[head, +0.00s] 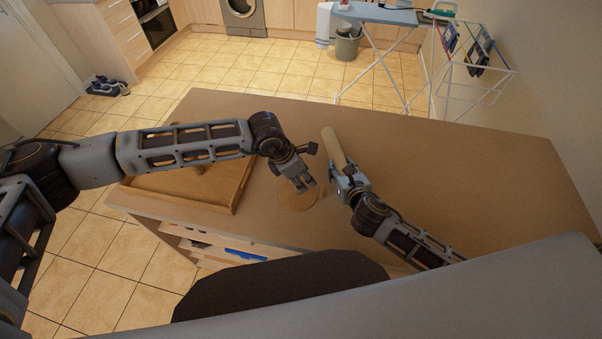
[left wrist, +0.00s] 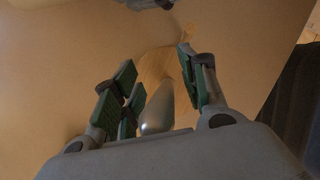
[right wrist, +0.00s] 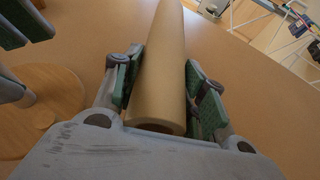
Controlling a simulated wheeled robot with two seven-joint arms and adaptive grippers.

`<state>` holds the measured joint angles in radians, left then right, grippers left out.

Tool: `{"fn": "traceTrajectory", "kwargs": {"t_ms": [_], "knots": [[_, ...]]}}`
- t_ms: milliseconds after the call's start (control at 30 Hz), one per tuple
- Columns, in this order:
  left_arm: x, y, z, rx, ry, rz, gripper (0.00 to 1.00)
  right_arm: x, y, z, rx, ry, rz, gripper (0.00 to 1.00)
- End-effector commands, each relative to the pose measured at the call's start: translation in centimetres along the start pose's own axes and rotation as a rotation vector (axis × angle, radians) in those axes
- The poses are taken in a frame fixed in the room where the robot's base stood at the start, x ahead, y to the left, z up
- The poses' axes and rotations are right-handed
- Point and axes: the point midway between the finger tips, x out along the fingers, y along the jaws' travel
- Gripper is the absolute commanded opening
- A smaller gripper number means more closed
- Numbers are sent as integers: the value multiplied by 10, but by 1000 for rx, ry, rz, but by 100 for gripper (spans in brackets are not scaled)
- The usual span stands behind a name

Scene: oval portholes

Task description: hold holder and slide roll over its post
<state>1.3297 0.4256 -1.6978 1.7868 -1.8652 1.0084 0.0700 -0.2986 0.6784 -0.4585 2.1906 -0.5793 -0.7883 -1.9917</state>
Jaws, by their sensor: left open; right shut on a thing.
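The holder's round wooden base (head: 299,197) lies on the counter below my left gripper (head: 302,186). It also shows in the right wrist view (right wrist: 65,100). In the left wrist view a shiny grey rounded shape (left wrist: 158,112), seemingly the top of the holder's post, lies between the open fingers of my left gripper (left wrist: 160,88). I cannot tell whether they touch it. My right gripper (right wrist: 165,90) is shut around the tan roll (right wrist: 158,75), near its lower end. In the head view the roll (head: 334,147) is tilted, beside and apart from the holder.
A wooden tray (head: 238,190) is on the counter at left, partly behind my left arm. The counter (head: 470,180) is clear at right. A drying rack (head: 470,75) and an ironing board (head: 375,14) stand beyond it.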

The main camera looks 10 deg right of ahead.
Motion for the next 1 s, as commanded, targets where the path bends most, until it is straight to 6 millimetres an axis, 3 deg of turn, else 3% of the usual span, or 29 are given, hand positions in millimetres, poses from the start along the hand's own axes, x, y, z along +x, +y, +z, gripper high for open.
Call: {"fn": "traceTrajectory", "kwargs": {"t_ms": [133, 400, 500, 800, 833, 1000], "knots": [[0, 0, 0, 0, 0, 0, 43, 0, 0, 0, 0, -1, 0, 14], [0, 0, 0, 0, 1, 0, 8, 0, 0, 0, 0, -1, 0, 14], [0, 0, 0, 0, 1, 0, 0, 0, 0, 0, 0, -1, 0, 14], [0, 0, 0, -1, 1, 0, 0, 0, 0, 0, 0, -1, 0, 14], [0, 0, 0, -1, 1, 0, 21, 0, 0, 0, 0, -1, 0, 14], [0, 0, 0, 0, 1, 0, 42, 0, 0, 0, 0, -1, 0, 14]]}}
